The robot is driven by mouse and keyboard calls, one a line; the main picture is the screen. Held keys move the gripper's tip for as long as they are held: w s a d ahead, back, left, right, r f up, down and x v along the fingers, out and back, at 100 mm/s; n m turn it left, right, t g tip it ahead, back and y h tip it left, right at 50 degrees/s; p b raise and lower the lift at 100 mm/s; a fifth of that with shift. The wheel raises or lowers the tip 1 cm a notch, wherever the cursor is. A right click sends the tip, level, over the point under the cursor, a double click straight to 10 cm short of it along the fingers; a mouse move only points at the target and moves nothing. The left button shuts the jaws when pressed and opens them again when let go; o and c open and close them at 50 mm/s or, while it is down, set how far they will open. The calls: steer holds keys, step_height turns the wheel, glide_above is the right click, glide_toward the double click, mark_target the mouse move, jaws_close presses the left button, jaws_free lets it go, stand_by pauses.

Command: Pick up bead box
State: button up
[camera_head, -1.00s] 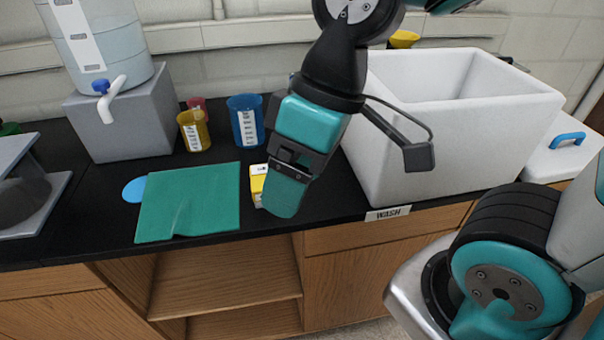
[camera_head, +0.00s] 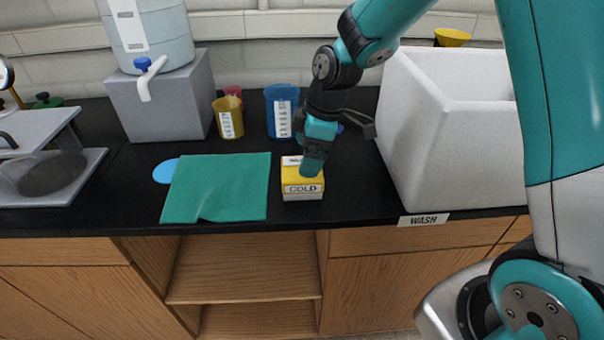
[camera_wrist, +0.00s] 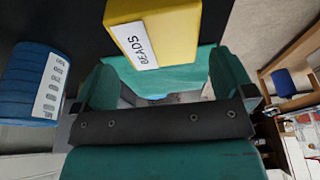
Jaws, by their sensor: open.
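In the wrist view a yellow box (camera_wrist: 180,25) with a white label reading BEADS lies at the top, just past the fingertips. My gripper (camera_head: 312,168) points down at the box and hides part of its top in the head view. In the wrist view my gripper (camera_wrist: 165,85) is open, with its two green fingers apart and nothing held. I cannot tell whether a finger touches the box.
A green cloth (camera_head: 218,188) lies left of the box. A blue beaker (camera_head: 281,112), which also shows in the wrist view (camera_wrist: 30,85), and a yellow beaker (camera_head: 228,118) stand behind. A large white basin (camera_head: 455,150) stands close on the right. The counter's front edge is near.

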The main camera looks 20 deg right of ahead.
mark_target(295, 187)
steer(key=p+x, duration=0.2)
steer(key=x, duration=0.5)
steer(key=shift+f, duration=0.2)
steer(key=shift+d, duration=0.1)
steer(key=shift+c, duration=0.5)
steer(key=c, duration=0.6)
steer(key=shift+r, duration=0.1)
